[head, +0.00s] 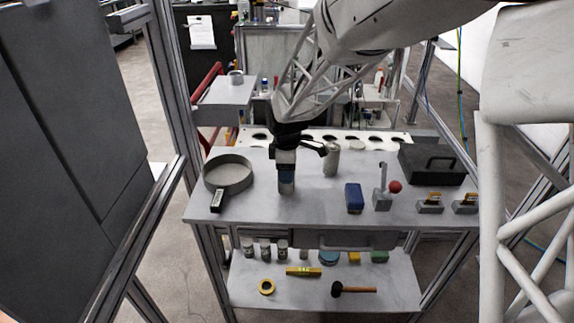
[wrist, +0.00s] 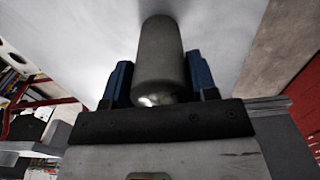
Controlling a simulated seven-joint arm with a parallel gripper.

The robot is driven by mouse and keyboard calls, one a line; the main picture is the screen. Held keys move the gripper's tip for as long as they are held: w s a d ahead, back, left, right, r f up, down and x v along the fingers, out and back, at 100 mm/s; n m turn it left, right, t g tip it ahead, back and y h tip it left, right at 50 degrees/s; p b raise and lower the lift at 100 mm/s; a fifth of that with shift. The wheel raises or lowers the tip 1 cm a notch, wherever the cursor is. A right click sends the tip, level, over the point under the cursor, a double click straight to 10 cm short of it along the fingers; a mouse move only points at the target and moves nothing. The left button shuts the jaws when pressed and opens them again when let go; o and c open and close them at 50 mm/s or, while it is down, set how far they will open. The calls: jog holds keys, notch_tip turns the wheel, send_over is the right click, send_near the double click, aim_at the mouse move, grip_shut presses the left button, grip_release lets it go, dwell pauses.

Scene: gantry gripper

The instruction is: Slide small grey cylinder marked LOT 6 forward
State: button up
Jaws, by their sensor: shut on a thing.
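My gripper (head: 286,181) points down over the left-middle of the grey bench. Its blue fingers are shut on a small grey cylinder, which shows between them in the wrist view (wrist: 161,58). In the head view the fingers hide most of this cylinder. It looks upright and at the bench top, though I cannot tell whether it touches. No LOT 6 marking can be read. Another light grey cylinder (head: 331,160) stands upright to the right of my gripper and further back, apart from it.
A round grey pan (head: 229,174) lies left of my gripper. To the right are a blue block (head: 354,198), a lever with a red knob (head: 395,186), a dark box (head: 437,165) and two small clamps. The bench top (head: 250,213) in front is clear.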

jog(key=shift+s, duration=0.85)
jog(key=o, duration=1.3)
jog(key=shift+r, duration=0.1)
jog(key=shift+r, duration=3.8)
